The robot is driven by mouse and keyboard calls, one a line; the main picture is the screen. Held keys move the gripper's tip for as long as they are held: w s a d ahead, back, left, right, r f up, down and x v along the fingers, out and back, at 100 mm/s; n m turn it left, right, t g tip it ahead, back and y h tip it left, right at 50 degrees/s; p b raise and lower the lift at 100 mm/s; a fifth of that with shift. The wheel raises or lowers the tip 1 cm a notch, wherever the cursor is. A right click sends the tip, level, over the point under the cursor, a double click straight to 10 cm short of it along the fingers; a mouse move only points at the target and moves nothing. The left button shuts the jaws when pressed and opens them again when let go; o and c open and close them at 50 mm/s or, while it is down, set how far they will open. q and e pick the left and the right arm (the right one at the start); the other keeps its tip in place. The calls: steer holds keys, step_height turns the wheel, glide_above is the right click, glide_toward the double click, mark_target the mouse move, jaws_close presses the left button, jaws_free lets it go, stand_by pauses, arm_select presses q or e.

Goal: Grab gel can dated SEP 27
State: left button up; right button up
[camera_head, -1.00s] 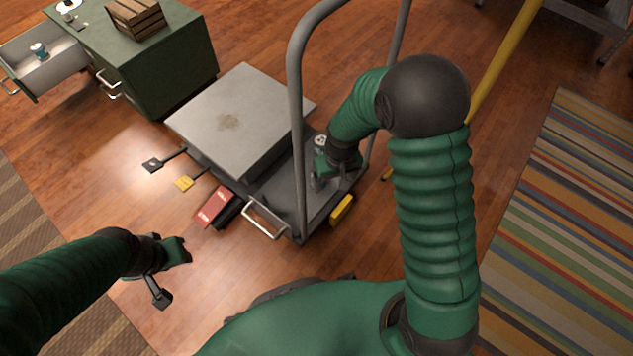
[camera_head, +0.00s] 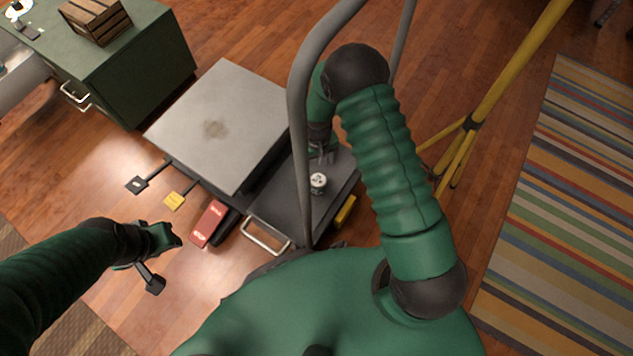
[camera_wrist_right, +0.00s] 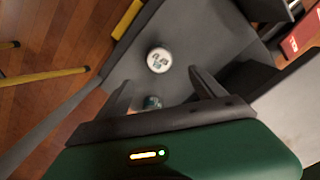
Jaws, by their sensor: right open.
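A small can with a white lid and dark marks (camera_head: 318,183) stands upright on the dark cart deck (camera_head: 335,193) in the head view. In the right wrist view, a white-lidded can (camera_wrist_right: 159,60) stands beyond my fingertips; its date is too small to read. A small teal-green object (camera_wrist_right: 152,102) shows between the fingers, mostly hidden by the gripper; I cannot tell what it is. My right gripper (camera_head: 321,157) is open over the deck, just behind the can in the head view. My left gripper (camera_head: 163,262) is open and empty over the floor at left.
The cart's grey upright handle (camera_head: 298,120) rises beside my right arm. A raised metal plate (camera_head: 225,120) stands left of the deck, with a red pedal (camera_head: 209,222) in front. A yellow tripod (camera_head: 465,130) is at right. A green cabinet (camera_head: 140,65) is at back left.

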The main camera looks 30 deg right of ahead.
step_height(320, 180, down, 8)
steer(key=b, duration=0.3)
steer(key=shift+f+b, duration=0.25)
steer(key=shift+b, duration=0.05)
step_height(320, 180, down, 5)
steer(key=b, duration=0.4)
steer(key=shift+s+b, duration=0.15)
steer(key=shift+b, duration=0.15)
arm_select(q)
steer(key=s+x, duration=0.2)
steer(key=x, duration=0.7)
steer(key=shift+f, duration=0.15)
arm_select(e)
steer(key=shift+r, duration=0.2)
steer(key=shift+c, duration=0.7)
arm_select(q)
steer(key=shift+a, duration=0.1)
arm_select(e)
steer(key=c, duration=1.5)
